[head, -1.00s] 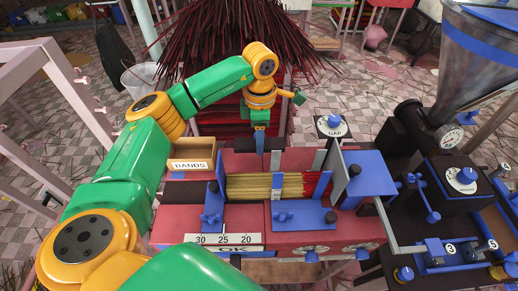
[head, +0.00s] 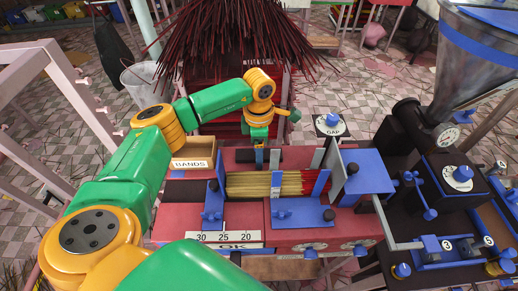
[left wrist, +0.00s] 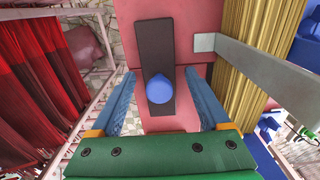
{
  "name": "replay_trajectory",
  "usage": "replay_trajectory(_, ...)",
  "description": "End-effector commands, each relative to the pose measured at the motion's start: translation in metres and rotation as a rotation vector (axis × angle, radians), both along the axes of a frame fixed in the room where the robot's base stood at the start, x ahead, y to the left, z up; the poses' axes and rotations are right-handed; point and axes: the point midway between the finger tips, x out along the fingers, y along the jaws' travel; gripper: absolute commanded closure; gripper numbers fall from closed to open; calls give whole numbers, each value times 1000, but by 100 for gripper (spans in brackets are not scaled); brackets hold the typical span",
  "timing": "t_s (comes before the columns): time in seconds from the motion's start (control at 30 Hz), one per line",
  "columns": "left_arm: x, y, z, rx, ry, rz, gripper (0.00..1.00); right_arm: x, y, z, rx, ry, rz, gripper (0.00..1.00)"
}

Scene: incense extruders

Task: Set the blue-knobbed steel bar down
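The dark steel bar (head: 291,154) lies along the red bench top (head: 240,216), behind the bundle of sticks. In the left wrist view the bar (left wrist: 155,42) runs away from me, with its round blue knob (left wrist: 159,89) facing the camera. The bar looks flat on the red surface. My right gripper is not in view.
A wooden BANDS box (head: 193,161) stands left of the bar. Yellow and red sticks (head: 275,184) lie in the blue-ended trough in front. A grey plate (head: 338,172) and a GAP dial (head: 331,124) are to the right. Dark red sticks (head: 235,40) stand behind.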

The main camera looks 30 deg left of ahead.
Motion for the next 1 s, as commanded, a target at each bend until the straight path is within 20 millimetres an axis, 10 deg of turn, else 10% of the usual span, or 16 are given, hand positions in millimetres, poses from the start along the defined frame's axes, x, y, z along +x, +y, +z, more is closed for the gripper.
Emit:
replay_trajectory(0.17,1,0,9,0,-2,0,20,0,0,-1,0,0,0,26)
replay_trajectory(0.6,1,0,109,0,-4,1,20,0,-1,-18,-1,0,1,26)
replay_trajectory(1.0,0,0,123,0,0,0,20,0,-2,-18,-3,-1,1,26)
